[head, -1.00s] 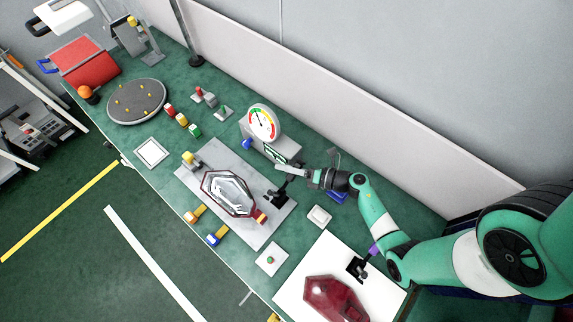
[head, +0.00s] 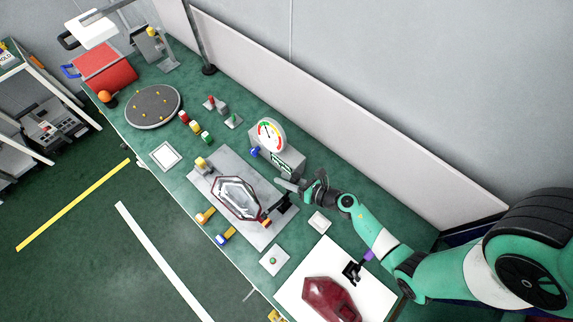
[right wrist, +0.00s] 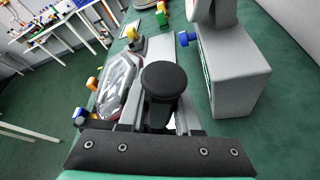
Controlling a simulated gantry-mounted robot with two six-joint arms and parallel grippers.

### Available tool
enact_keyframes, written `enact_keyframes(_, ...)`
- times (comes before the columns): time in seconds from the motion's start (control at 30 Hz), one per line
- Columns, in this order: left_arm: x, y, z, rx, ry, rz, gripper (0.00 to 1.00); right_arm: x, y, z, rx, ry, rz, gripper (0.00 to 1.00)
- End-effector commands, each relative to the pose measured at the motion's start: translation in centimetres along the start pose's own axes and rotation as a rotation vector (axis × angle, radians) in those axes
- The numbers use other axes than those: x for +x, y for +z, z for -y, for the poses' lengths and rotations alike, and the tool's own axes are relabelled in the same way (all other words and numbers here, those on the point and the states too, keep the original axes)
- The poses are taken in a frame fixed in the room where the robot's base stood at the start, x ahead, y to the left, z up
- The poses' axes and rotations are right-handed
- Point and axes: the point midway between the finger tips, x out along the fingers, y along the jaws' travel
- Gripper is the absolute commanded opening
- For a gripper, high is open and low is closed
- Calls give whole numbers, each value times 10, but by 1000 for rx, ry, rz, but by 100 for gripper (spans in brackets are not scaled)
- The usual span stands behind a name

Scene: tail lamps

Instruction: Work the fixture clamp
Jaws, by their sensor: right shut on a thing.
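The fixture is a grey plate (head: 262,238) on the green bench. A clear and red tail lamp (head: 236,199) lies in it; it also shows in the right wrist view (right wrist: 118,82). The black clamp (head: 286,204) stands at the plate's right end. In the right wrist view its round black handle knob (right wrist: 164,80) sits between my fingers. My right gripper (head: 288,186) is shut on the clamp handle, just above and behind the lamp. The fingers partly hide the clamp's lower parts. My left gripper is not in view.
A grey box with a dial gauge (head: 271,135) stands close behind the clamp; its grey side (right wrist: 235,80) fills the right of the wrist view. A yellow clamp (head: 201,163) is at the plate's far end. A dark red lamp (head: 329,299) lies on a white board at the front.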

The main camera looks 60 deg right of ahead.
Motion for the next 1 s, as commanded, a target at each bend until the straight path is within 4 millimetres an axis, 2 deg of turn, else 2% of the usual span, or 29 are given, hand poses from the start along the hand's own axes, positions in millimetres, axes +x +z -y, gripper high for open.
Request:
enact_keyframes(0.4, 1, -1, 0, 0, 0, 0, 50, 0, 0, 0, -9, -5, 1, 0)
enact_keyframes(0.43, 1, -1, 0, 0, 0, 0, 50, 0, 0, 0, -9, -5, 1, 34)
enact_keyframes(0.6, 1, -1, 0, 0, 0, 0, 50, 0, 0, 0, -9, -5, 1, 62)
enact_keyframes(1.0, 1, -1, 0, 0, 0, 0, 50, 0, 0, 0, -9, -4, 0, 62)
